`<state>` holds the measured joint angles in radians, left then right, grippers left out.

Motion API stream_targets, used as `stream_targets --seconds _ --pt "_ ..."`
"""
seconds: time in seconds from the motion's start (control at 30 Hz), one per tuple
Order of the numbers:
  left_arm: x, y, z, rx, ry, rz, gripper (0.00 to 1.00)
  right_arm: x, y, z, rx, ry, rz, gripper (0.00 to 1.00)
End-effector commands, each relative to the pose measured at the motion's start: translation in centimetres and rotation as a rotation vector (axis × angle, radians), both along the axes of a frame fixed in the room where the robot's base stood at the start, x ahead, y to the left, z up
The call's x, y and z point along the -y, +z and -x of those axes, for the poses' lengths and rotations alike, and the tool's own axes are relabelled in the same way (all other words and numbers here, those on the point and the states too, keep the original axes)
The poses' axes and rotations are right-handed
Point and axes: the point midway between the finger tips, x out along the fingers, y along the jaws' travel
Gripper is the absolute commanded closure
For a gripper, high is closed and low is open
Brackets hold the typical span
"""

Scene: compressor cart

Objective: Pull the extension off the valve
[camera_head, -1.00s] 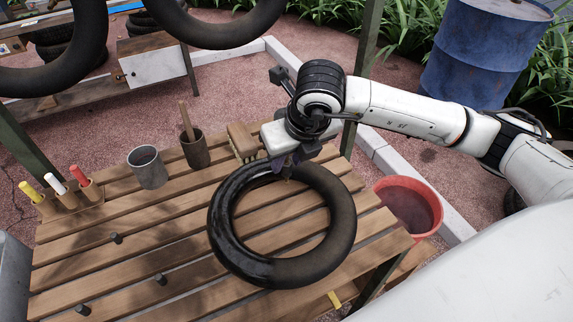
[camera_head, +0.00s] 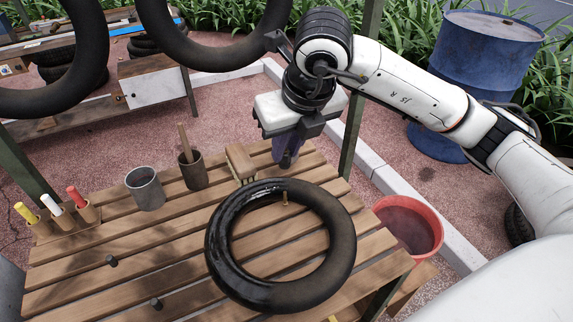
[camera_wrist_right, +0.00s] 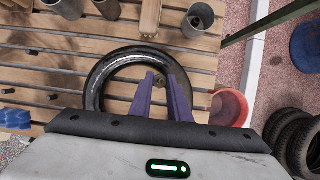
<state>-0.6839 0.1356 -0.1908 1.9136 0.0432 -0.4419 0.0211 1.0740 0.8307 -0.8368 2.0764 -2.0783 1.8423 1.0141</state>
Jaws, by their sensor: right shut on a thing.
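A black inner tube (camera_head: 335,235) lies flat on the slatted wooden table, glossy on its left side. Its brass valve (camera_head: 284,197) stands upright at the inner far edge of the ring. My right gripper (camera_head: 286,160) is above and beyond the valve, clear of it, with purple fingers pointing down. In the right wrist view, the fingers (camera_wrist_right: 166,82) reach over the tube (camera_wrist_right: 97,85) with a narrow gap between them. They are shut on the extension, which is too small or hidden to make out. My left gripper is not in view.
A wooden brush (camera_head: 240,160) lies just beyond the tube. A grey cup (camera_head: 145,189) and a dark pot (camera_head: 193,172) stand left of it. A red basin of water (camera_head: 408,225) is right of the table. Short dark pegs stick up at the table's left.

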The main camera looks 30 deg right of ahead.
Motion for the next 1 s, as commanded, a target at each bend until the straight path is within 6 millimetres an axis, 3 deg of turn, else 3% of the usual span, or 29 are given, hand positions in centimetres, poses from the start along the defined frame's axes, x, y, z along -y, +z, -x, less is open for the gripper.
stream_targets --seconds 0.5,1.0 --pt "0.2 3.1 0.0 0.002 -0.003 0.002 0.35 0.0 5.8 0.0 0.001 0.0 0.0 1.0" --pt "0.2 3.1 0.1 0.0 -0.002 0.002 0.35 0.0 6.0 0.0 0.0 0.0 0.0 1.0"
